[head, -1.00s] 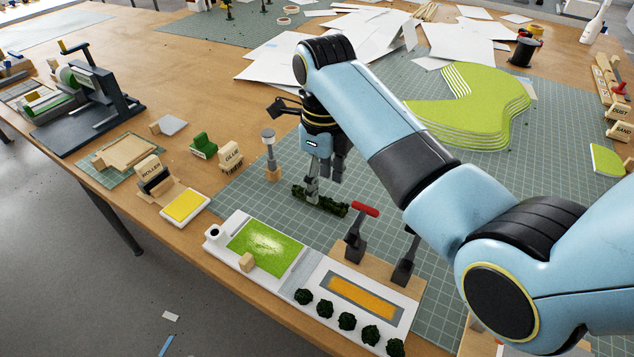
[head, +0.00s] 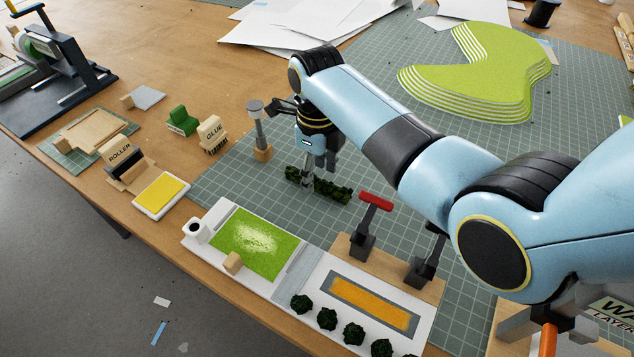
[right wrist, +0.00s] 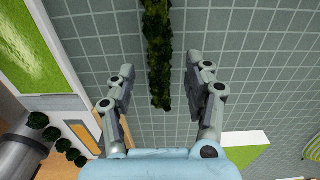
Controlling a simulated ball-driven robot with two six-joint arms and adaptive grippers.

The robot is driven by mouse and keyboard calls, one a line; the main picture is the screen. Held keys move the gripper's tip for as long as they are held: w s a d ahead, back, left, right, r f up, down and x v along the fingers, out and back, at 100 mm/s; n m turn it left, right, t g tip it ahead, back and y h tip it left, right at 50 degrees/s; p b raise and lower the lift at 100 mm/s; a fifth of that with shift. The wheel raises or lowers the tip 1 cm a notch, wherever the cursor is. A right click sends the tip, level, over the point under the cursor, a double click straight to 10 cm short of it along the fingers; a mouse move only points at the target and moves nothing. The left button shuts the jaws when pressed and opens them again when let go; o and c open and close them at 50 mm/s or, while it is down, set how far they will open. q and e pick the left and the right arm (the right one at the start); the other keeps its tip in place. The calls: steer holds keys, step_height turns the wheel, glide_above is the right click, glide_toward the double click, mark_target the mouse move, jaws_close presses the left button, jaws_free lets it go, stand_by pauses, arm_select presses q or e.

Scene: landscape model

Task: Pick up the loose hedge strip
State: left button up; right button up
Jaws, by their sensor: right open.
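The loose hedge strip (head: 330,190) is a dark green, bushy bar lying on the green cutting mat, behind the white model base. In the right wrist view the hedge strip (right wrist: 157,50) runs from the top edge down between the fingers. My right gripper (head: 308,180) is at the hedge, pointing down, and its fingers partly cover it. In the right wrist view my right gripper (right wrist: 160,80) is open, one finger on each side of the hedge, with visible gaps. My left gripper is not in view.
The white model base (head: 215,216) with green lawn and several round bushes lies in front. A red-handled clamp (head: 375,202) stands close to the hedge's right end. A grey-topped post (head: 258,130) stands to the left.

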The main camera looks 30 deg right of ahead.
steer(key=shift+f, duration=1.4)
steer(key=c, duration=0.9)
steer(key=shift+o, duration=0.2)
steer(key=shift+r, duration=0.15)
steer(key=r, duration=0.4)
steer(key=shift+w+d+r, duration=0.1)
steer(key=shift+d+r, duration=0.1)
steer(key=shift+d, duration=0.05)
steer(key=w+d+r, duration=0.2)
steer(key=d+r, duration=0.4)
steer(key=d, duration=0.4)
steer(key=shift+w+d+r, duration=0.2)
steer(key=shift+w+d, duration=0.15)
